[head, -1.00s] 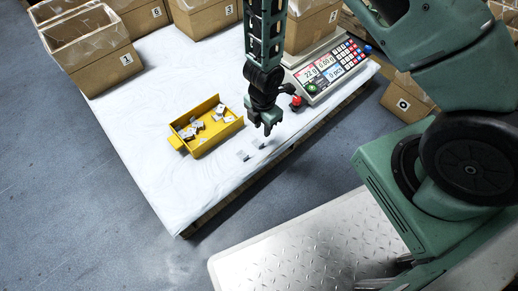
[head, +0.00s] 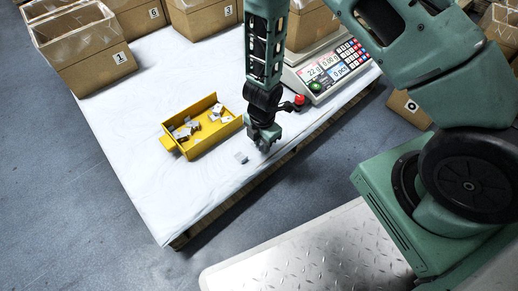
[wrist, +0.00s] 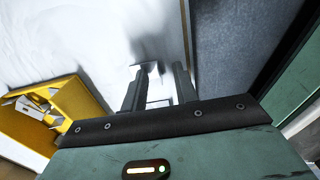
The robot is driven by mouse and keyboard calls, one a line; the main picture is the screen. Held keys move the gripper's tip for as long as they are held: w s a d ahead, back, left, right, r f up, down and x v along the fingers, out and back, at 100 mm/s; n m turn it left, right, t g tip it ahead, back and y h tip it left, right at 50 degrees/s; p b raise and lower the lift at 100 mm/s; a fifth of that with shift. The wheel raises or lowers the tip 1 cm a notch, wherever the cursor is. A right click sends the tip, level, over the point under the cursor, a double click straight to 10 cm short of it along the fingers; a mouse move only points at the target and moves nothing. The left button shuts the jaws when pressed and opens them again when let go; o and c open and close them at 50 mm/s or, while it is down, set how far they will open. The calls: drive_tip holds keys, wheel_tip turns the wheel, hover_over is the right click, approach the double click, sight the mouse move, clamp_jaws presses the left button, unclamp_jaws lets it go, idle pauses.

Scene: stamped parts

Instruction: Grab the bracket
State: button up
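My gripper (head: 264,142) is low over the white table (head: 140,120), right of the yellow bin. In the wrist view its two fingers (wrist: 160,88) stand apart, so it is open. A small pale shape, probably a bracket (wrist: 158,102), shows between the fingers; I cannot tell whether they touch it. One small grey bracket (head: 241,157) lies on the table just left of my gripper. Any bracket under my gripper is hidden in the head view. The yellow bin (head: 196,147) holds several grey brackets (head: 186,130); it also shows in the wrist view (wrist: 75,98).
A counting scale (head: 328,72) with a red button (head: 299,99) stands close behind my gripper. Open cardboard boxes (head: 85,60) line the back of the table. The table's right edge is near my gripper. The front left of the table is clear.

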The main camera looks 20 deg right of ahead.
clamp_jaws()
drive_tip(key=shift+r, duration=0.1)
idle(0.3)
